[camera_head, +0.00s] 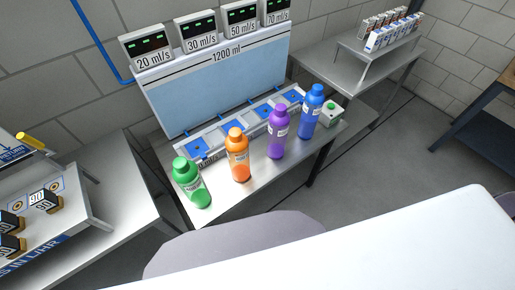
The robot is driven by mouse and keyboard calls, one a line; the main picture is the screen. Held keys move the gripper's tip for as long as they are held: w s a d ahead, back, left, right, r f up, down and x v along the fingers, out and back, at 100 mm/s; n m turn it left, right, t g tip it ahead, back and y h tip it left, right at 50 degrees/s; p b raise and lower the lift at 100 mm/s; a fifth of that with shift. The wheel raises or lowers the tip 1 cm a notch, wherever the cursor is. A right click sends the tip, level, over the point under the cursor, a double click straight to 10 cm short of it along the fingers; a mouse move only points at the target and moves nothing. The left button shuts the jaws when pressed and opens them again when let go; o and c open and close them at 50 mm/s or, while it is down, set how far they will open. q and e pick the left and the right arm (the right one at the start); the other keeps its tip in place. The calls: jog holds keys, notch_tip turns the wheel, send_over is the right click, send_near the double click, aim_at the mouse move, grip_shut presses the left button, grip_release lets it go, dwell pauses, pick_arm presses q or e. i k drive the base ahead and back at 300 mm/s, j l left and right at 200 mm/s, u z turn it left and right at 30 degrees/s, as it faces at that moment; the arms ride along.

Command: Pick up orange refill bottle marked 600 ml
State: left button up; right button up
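The orange bottle (237,158) stands upright on the metal table, between the green bottle (191,184) on its left and the purple bottle (278,134) on its right. A blue bottle (311,108) stands farther right in the same row. Each bottle has a label, but the print is too small to read. Neither of my grippers is in view.
The metal table (241,194) has a bare strip in front of the bottles. Behind them are a blue-marked rail (215,138) and a 1200 ml panel (215,85) with several displays. A green-button box (331,114) is at the right end. Side tables stand left and right.

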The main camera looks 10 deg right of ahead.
aim_at(237, 143)
jog(key=k+z, duration=0.45)
jog(key=k, duration=0.45)
